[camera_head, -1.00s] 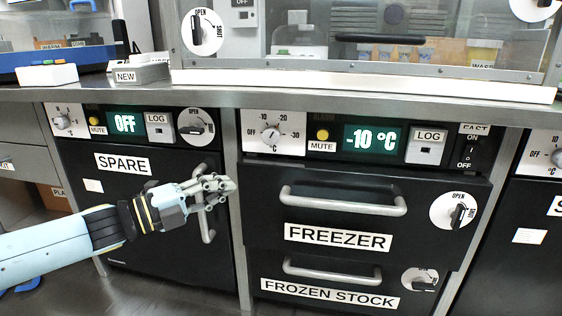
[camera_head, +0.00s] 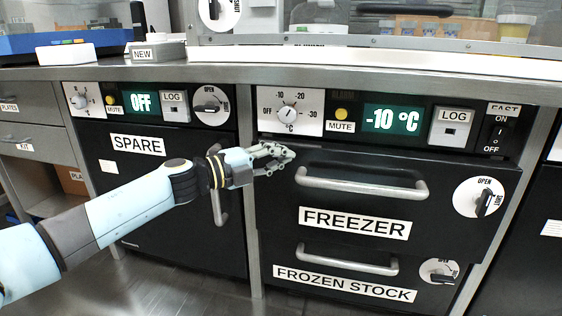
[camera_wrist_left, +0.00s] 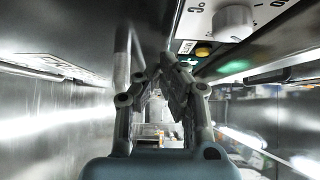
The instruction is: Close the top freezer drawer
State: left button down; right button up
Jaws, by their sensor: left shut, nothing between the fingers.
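The top freezer drawer, with its black front labelled FREEZER (camera_head: 355,223), is in the middle right of the head view. Its front stands a little out from the control panel above. Its grey bar handle (camera_head: 362,187) runs across the upper front. My left gripper (camera_head: 284,156) is shut and empty at the drawer's upper left corner, left of and above the handle. I cannot tell whether it touches the drawer. The left wrist view shows its closed fingers (camera_wrist_left: 163,75), with the panel's dial (camera_wrist_left: 233,22) above right. My right gripper is not in view.
Below is a second drawer labelled FROZEN STOCK (camera_head: 345,284). The SPARE unit (camera_head: 137,145) stands left, behind my left arm. The freezer's control panel (camera_head: 393,120) and the steel counter edge (camera_head: 300,70) are above. A round OPEN/SHUT knob (camera_head: 483,200) sits on the drawer's right side.

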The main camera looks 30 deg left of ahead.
pick_arm(q)
jog(key=shift+w, duration=0.25)
